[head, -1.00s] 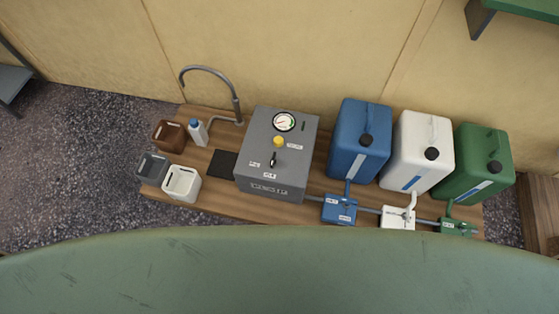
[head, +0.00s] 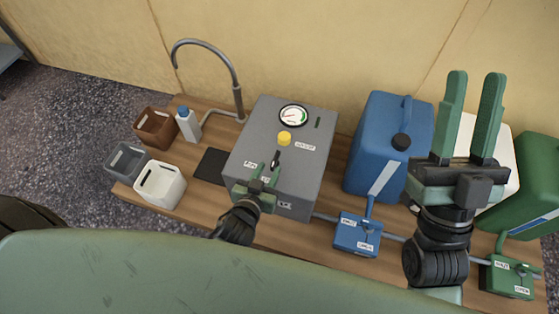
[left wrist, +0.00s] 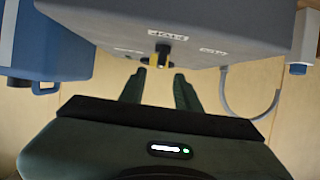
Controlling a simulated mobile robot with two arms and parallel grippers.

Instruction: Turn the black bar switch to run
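The black bar switch (head: 275,158) sits on the grey machine box (head: 312,172), below the yellow knob (head: 284,138). My left gripper (head: 264,170) is just in front of the switch with its green fingers apart. In the left wrist view the switch (left wrist: 163,53) stands beyond the fingertips, in line with the gap of the left gripper (left wrist: 161,72), and the fingers look clear of it. Small white labels surround the switch; I cannot tell which setting it points to. My right gripper (head: 472,112) is raised, open and empty, over the white canister (head: 503,165).
The box stands on a wooden bench with a gauge (head: 293,116) on top. A tap (head: 238,95), a white bottle (head: 188,124) and several small tubs are left. The blue canister (head: 385,150), green canister (head: 535,190) and blue valve block (head: 357,236) are right. My green body edge fills the front.

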